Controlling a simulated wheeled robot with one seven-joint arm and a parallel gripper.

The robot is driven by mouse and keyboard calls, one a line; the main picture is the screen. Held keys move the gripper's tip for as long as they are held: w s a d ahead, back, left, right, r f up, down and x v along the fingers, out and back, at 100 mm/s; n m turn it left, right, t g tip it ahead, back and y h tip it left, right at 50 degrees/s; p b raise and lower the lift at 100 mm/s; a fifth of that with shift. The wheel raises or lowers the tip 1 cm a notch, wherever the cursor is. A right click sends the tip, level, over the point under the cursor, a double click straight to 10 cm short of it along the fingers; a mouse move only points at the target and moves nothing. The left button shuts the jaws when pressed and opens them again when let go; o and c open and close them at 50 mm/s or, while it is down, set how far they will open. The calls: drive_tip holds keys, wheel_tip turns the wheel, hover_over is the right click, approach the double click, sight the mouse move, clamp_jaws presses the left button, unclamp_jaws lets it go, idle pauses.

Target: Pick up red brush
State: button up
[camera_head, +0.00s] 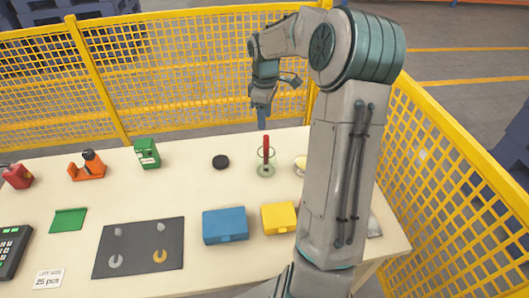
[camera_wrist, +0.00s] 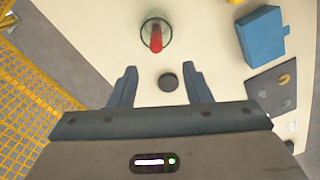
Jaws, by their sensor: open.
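The red brush (camera_head: 266,150) stands upright in a clear glass holder (camera_head: 265,169) near the back of the table. In the wrist view the red brush (camera_wrist: 156,38) shows inside the round glass holder (camera_wrist: 168,24), ahead of the fingertips. My gripper (camera_head: 262,122) hangs fingers-down above the table's back edge, just behind and above the brush. The lower end of the brush is hard to make out through the glass.
A black disc (camera_head: 220,162) lies left of the holder. A blue box (camera_head: 225,225) and a yellow box (camera_head: 279,218) stand in front. A pale bowl (camera_head: 300,166) is close on the right, partly behind my arm. Yellow fencing (camera_head: 180,75) runs behind the table.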

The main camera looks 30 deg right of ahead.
sight(266, 135)
drive_tip(key=f, duration=0.3)
drive_tip(key=f+p, duration=0.1)
drive_tip(key=f, duration=0.5)
drive_tip(key=shift+d+f+p, duration=0.2)
drive_tip(key=shift+d+p, duration=0.05)
drive_tip(key=shift+p, duration=0.1)
clamp_jaws()
